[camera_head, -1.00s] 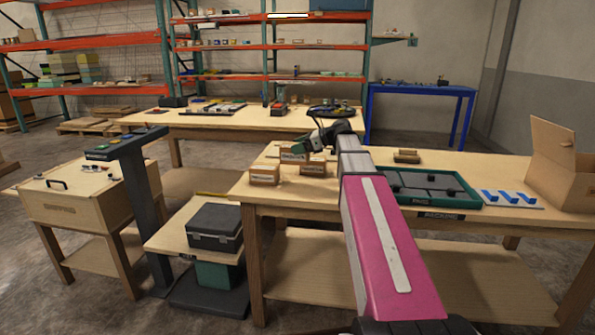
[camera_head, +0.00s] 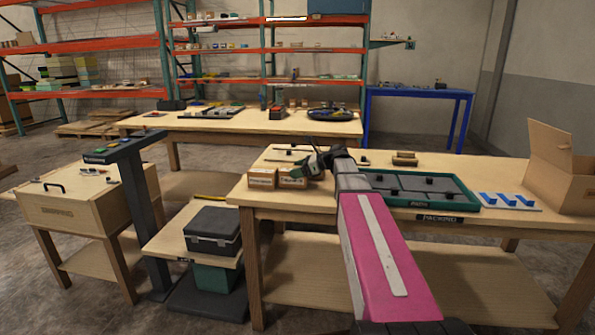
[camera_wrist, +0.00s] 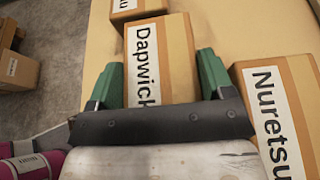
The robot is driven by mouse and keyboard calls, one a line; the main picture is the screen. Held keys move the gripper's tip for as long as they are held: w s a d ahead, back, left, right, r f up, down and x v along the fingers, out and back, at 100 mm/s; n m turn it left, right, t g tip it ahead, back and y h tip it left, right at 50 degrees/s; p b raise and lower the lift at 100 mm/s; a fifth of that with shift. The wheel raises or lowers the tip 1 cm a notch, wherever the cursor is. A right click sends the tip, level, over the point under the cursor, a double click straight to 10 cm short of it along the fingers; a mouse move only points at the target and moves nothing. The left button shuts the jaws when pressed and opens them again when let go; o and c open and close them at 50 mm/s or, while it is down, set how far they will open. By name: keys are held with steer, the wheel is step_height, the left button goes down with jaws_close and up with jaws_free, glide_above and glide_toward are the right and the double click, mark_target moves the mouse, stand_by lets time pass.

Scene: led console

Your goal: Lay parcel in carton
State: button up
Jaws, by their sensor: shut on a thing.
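An open brown carton (camera_head: 563,183) stands at the right end of the packing table, one flap raised. My gripper (camera_head: 318,163) is low over the table's left part, beside small brown labelled parcels. In the wrist view my gripper's green fingers (camera_wrist: 160,68) are on both sides of a parcel labelled "Dapwick" (camera_wrist: 174,50), shut on it. A parcel labelled "Nuretsu" (camera_wrist: 280,115) lies close at the right, and another parcel (camera_wrist: 126,8) shows at the top left. In the head view two parcels show, a left one (camera_head: 262,178) and a right one (camera_head: 292,180); my gripper hides others.
A green tray (camera_head: 425,189) and a board with blue pieces (camera_head: 508,200) lie between my gripper and the carton. Small brown items (camera_head: 404,158) lie behind the tray. A dark post (camera_head: 140,205) and a black toolbox (camera_head: 213,231) stand left of the table.

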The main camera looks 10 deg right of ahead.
steer(key=shift+f, duration=0.1)
steer(key=o, duration=1.1)
